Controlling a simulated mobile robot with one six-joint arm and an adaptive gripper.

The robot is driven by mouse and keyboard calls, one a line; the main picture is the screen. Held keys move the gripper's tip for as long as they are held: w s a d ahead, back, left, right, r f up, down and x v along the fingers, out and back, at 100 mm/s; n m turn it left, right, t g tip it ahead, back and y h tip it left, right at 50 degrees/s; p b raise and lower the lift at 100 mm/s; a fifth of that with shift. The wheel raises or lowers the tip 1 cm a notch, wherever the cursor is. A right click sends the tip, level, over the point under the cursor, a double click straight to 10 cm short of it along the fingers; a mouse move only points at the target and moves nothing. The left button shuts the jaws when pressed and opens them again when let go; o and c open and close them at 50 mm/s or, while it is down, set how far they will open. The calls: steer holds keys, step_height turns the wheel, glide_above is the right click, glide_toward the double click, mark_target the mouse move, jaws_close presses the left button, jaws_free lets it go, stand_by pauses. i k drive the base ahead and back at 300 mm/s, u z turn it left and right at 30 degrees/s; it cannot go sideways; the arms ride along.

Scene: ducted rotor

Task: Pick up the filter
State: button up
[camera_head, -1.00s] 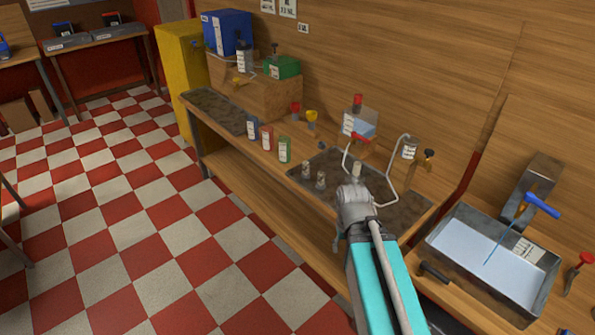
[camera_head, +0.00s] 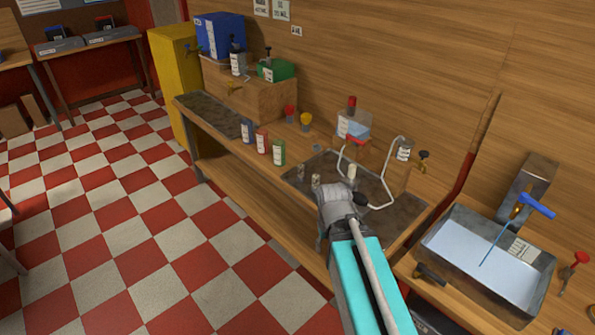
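No object is clearly marked as the filter, and I cannot tell which one it is. A small pale cylinder (camera_head: 351,172) stands upright on the dark tray area of the bench. Two small grey-brown cylinders, one on the left (camera_head: 301,172) and one nearer my arm (camera_head: 316,181), stand on the same tray. My gripper (camera_head: 337,203) is over the front part of this tray, close to the nearer grey-brown cylinder. My wrist hides its fingertips, so I cannot see whether it is open or holds anything.
Blue (camera_head: 247,130), red (camera_head: 262,140) and green (camera_head: 278,152) labelled cans stand left of the tray (camera_head: 405,205). A bent white pipe (camera_head: 385,180) rises behind it on the right. A metal basin of liquid (camera_head: 470,245) is at the right. The checkered floor at left is clear.

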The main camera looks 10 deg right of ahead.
mark_target(300, 166)
steer(key=i, duration=0.95)
steer(key=z, duration=0.05)
